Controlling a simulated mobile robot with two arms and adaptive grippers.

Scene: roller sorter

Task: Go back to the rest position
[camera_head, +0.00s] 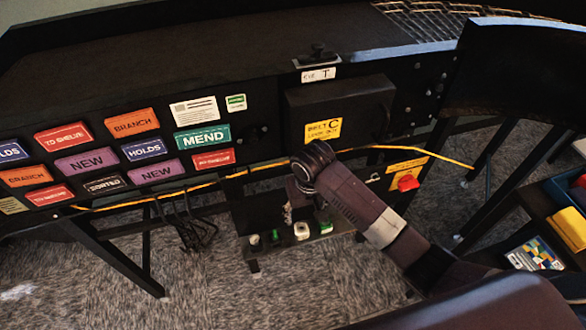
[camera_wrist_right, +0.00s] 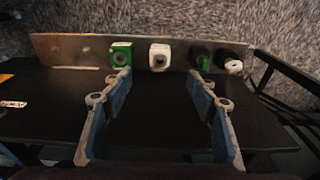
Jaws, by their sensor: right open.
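My right arm reaches in from the lower right in the head view. My right gripper (camera_head: 297,212) points down beside the small control panel (camera_head: 328,233) under the sorter; the arm partly hides its fingers. In the right wrist view my right gripper (camera_wrist_right: 160,84) is open, with two blue-padded fingers and nothing between them. Beyond the fingertips, the panel plate (camera_wrist_right: 75,50) carries a green-framed part (camera_wrist_right: 121,53), a white-framed part (camera_wrist_right: 160,56) and darker knobs. I cannot tell whether a fingertip touches the panel. My left gripper is out of view.
The sorter front carries coloured labels, such as MEND (camera_head: 202,138), and a black box (camera_head: 340,106). A yellow cable (camera_head: 405,150) runs along it, near a red knob (camera_head: 407,182). Black legs stand below. A yellow bin (camera_head: 569,227) is at the right. Carpet shows below left.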

